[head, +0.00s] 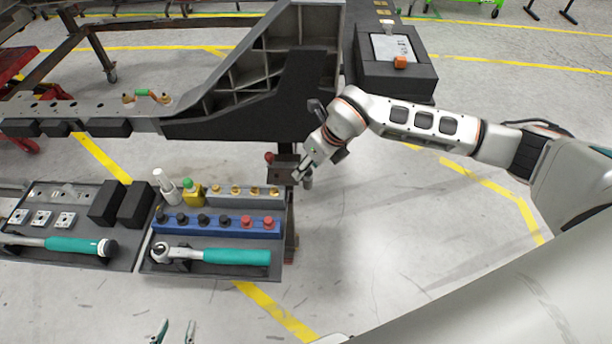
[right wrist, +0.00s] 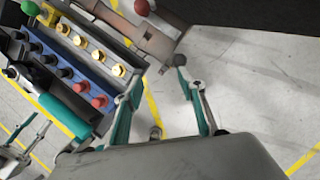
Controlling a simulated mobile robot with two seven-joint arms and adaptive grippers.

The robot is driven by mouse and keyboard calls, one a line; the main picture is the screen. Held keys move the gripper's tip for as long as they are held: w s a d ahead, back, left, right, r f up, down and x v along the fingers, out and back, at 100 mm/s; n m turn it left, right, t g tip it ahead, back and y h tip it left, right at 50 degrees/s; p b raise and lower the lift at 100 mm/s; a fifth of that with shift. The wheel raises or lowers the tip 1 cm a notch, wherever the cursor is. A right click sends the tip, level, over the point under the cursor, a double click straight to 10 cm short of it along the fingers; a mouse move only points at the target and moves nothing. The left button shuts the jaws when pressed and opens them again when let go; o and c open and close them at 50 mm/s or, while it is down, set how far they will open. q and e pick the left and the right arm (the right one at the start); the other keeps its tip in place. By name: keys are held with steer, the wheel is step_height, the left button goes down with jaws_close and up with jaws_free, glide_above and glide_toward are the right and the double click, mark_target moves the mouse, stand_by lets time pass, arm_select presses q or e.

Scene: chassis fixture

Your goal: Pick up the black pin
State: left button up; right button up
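Several black pins (head: 203,219) stand in the blue rack (head: 215,231) on the tray, beside two red pins (head: 246,221). The black pins also show in the right wrist view (right wrist: 50,60), left of my right gripper. My right gripper (right wrist: 160,92) is open, its two teal fingers apart with floor behind the gap. In the head view, my right gripper (head: 303,172) is just right of the tray, apart from the pins. My left gripper (head: 175,330) is at the bottom edge, its two fingertips apart, below the tray. No pin shows between either pair of fingers.
A grey rack with brass pins (head: 235,190) stands behind the blue rack. A teal-handled ratchet (head: 236,257) lies in front. A white bottle and a yellow, green-topped bottle (head: 191,195) stand behind left. The large chassis (head: 260,105) borders the far side. Floor is open at right.

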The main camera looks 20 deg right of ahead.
mark_target(309, 170)
steer(key=shift+h, duration=0.5)
steer(key=w+f+b, duration=0.1)
steer(key=f, duration=0.1)
steer(key=w+d+f, duration=0.1)
steer(key=f, duration=0.2)
steer(key=w+f+b, duration=0.1)
steer(key=f, duration=0.1)
steer(key=shift+w+d+f+b, duration=0.15)
steer(key=shift+w+d+b, duration=0.2)
steer(key=shift+w+d, duration=0.05)
steer(key=shift+w, duration=0.15)
steer(key=shift+r, duration=0.2)
jaws_close()
